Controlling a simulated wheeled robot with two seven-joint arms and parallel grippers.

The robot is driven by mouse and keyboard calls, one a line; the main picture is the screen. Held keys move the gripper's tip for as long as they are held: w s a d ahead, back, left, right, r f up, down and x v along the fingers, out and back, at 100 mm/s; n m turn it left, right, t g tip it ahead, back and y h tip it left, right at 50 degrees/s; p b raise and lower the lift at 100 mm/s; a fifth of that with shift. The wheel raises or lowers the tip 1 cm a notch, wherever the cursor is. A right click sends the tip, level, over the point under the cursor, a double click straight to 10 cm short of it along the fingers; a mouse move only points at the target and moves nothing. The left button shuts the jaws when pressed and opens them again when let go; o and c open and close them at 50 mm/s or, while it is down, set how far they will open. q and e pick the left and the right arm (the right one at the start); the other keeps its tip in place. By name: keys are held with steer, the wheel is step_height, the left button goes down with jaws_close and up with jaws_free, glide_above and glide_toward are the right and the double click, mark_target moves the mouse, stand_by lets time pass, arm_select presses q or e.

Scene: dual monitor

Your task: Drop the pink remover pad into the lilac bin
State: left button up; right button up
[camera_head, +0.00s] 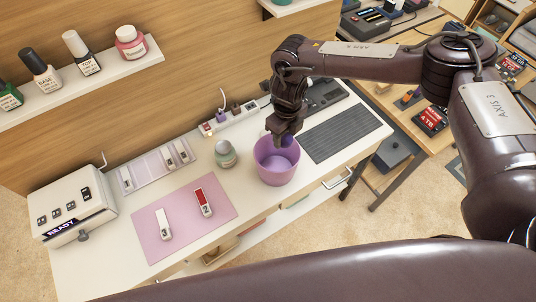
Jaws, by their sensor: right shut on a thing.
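The lilac bin (273,174) is an open, round tub on the white desk, right of the middle. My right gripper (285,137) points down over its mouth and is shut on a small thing. A small dark purple piece (288,141) shows at the fingertips, over the bin's opening. I cannot tell whether it is the pink remover pad, as the fingers hide most of it and no pink pad shows plainly elsewhere. The bin's inside is only partly visible. My left gripper is not in view.
A pink mat (190,232) bears two small sticks. A white box marked READY (72,200) stands at the left. Bottles line the wall shelf (115,74).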

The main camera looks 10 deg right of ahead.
steer(key=shift+s+f+b, duration=0.1)
steer(key=shift+f+b, duration=0.4)
steer(key=shift+f, duration=0.2)
step_height(320, 180, down, 5)
steer(key=b, duration=0.3)
steer(key=shift+r, duration=0.2)
steer(key=o, duration=0.9)
steer(key=shift+o, duration=0.2)
steer(key=shift+r, duration=0.1)
